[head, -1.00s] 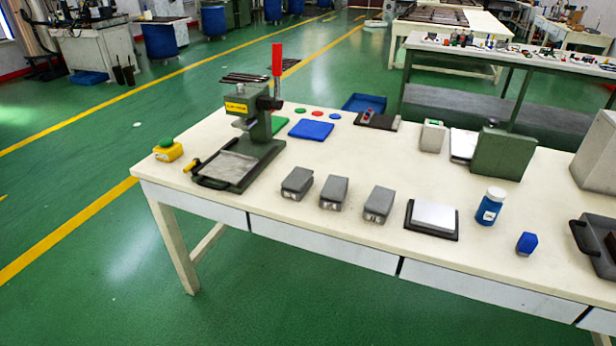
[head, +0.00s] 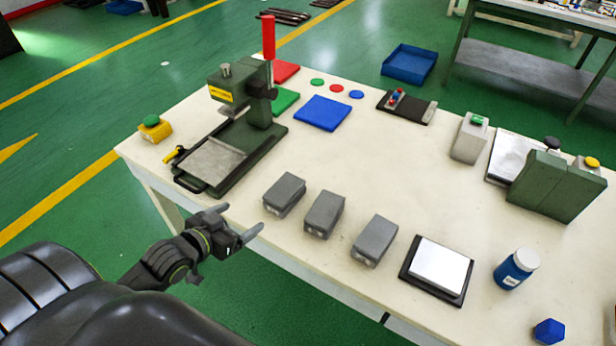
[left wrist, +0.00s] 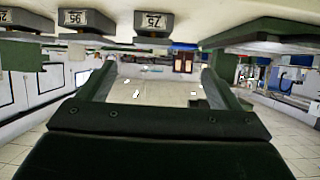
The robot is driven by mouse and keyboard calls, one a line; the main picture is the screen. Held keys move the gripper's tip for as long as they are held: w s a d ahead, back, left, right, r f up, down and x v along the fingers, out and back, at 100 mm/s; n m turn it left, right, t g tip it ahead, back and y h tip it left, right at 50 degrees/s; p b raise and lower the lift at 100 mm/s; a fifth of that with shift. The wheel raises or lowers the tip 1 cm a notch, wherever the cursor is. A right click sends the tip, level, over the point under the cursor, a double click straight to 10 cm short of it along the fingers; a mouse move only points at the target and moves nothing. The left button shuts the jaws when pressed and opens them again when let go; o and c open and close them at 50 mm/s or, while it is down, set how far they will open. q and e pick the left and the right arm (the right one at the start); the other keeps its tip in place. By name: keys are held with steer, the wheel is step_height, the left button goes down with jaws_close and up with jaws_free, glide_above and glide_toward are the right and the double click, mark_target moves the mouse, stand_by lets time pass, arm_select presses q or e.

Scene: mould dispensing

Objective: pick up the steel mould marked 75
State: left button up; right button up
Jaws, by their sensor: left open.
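Three grey steel moulds stand in a row near the table's front edge. The left one in the head view, the mould marked 75 (head: 284,194), also shows in the left wrist view (left wrist: 153,23), where its label is seen upside down. The middle mould (head: 324,214) bears another number that looks like 96 in the left wrist view (left wrist: 87,20). The right mould (head: 374,240) has a label too small to read in the head view. My left gripper (head: 240,218) is open and empty, just off the front edge, short of the 75 mould. My right gripper is not in view.
A green hand press (head: 240,120) with a red lever stands left of the moulds. A white plate on a black base (head: 438,266) and a blue bottle (head: 515,268) lie to the right. A blue mat (head: 323,113) is behind. The table between moulds and mat is clear.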

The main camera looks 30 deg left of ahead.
mark_target(282, 191)
arm_select(q)
steer(key=w, duration=0.1)
steer(key=w+d, duration=0.1)
steer(key=w, duration=0.2)
steer(key=shift+w+d, duration=0.25)
steer(key=shift+w, duration=0.05)
steer(key=x, duration=0.6)
steer(key=shift+w+d, duration=0.1)
steer(key=shift+w, duration=0.1)
steer(key=shift+p+x, duration=0.55)
steer(key=shift+x, duration=2.65)
steer(key=shift+d+f, duration=0.1)
steer(key=shift+d, duration=0.05)
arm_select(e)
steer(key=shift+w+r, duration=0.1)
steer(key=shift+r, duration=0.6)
arm_select(q)
steer(key=shift+s, duration=0.1)
steer(key=c, duration=1.4)
steer(key=shift+c, duration=0.4)
